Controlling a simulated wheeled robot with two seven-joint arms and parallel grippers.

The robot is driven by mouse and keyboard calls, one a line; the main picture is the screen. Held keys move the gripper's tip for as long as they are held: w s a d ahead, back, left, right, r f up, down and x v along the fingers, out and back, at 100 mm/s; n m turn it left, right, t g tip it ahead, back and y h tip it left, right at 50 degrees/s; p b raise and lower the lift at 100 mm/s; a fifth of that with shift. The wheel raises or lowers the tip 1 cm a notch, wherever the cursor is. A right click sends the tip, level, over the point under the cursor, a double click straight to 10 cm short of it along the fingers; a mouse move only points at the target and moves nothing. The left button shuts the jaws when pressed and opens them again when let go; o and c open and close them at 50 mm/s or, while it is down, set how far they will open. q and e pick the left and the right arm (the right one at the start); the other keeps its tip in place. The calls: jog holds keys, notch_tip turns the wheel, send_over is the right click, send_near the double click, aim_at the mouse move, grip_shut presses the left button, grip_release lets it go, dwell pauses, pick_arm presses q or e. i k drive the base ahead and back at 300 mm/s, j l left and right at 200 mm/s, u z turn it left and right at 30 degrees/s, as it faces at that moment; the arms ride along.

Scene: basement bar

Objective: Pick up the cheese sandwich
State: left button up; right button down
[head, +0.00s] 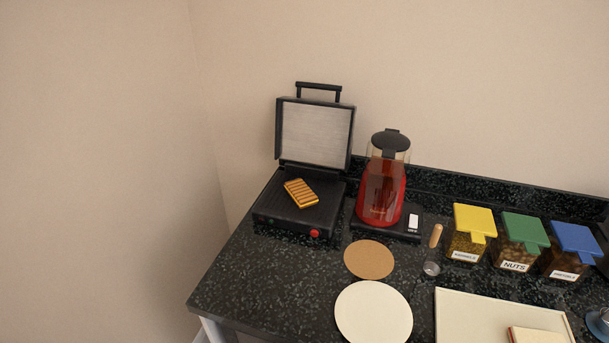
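A grilled sandwich (301,193), golden with dark stripes, lies on the lower plate of an open black sandwich press (268,207). Its filling cannot be made out. The press stands at the left end of the counter with its lid (316,135) raised upright behind the sandwich. Another pale, bread-like piece (540,335) is partly cut off at the bottom edge, on a cream board (478,306); I cannot tell what it is. Neither of my grippers shows in the head view.
A red glass kettle (381,195) on a black base stands close to the right of the press. A cork disc (369,260) and a cream round plate (373,313) lie in front. Jars with yellow (474,219), green (524,230) and blue (575,238) lids stand right. Dark counter (262,280) is clear at front left.

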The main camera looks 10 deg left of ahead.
aim_at(299, 192)
jog(key=j+z, duration=0.35)
jog(key=j, duration=0.2)
jog(key=j+z, duration=0.35)
jog(key=j, duration=0.15)
jog(key=k+j+z, duration=0.3)
jog(key=j, duration=0.2)
jog(key=i, duration=0.1)
